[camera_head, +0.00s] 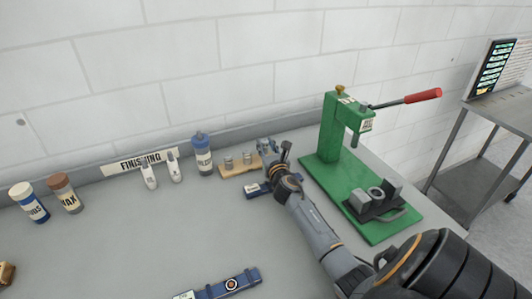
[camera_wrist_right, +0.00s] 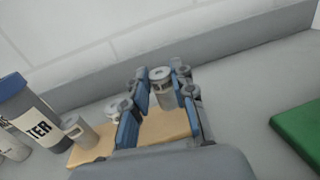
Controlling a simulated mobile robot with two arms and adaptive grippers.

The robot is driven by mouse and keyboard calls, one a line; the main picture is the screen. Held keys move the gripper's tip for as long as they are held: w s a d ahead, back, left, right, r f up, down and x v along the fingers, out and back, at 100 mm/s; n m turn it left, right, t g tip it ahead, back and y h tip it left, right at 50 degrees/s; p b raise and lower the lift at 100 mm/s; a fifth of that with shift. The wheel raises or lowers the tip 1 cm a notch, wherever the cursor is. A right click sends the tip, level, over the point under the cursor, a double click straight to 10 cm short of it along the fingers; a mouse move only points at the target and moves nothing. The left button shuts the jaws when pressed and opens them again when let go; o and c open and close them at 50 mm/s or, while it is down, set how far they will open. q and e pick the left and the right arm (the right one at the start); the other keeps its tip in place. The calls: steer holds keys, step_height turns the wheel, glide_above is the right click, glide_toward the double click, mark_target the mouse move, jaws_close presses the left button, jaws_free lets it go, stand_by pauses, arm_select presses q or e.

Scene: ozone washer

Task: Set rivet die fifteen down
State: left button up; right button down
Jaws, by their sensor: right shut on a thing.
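My right gripper (camera_head: 266,148) is at the right end of a small wooden block (camera_head: 238,169) on the bench. In the right wrist view its blue-padded fingers stand on both sides of a grey metal die (camera_wrist_right: 164,94) and are shut on it. The die is upright over the far right part of the block (camera_wrist_right: 160,130); I cannot tell whether its base touches the wood. Two more grey dies, a left one (camera_wrist_right: 77,131) and a middle one (camera_wrist_right: 119,108), stand on the block. I cannot read any number on the dies. My left gripper is out of view.
A green rivet press (camera_head: 340,135) with a red-handled lever stands to the right. A blue-capped bottle (camera_head: 202,155) stands just left of the block. The bench middle is clear.

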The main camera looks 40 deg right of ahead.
steer(key=shift+f, duration=0.95)
steer(key=shift+f+b, duration=0.15)
steer(key=shift+b, duration=0.2)
steer(key=c, duration=1.1)
jaws_free()
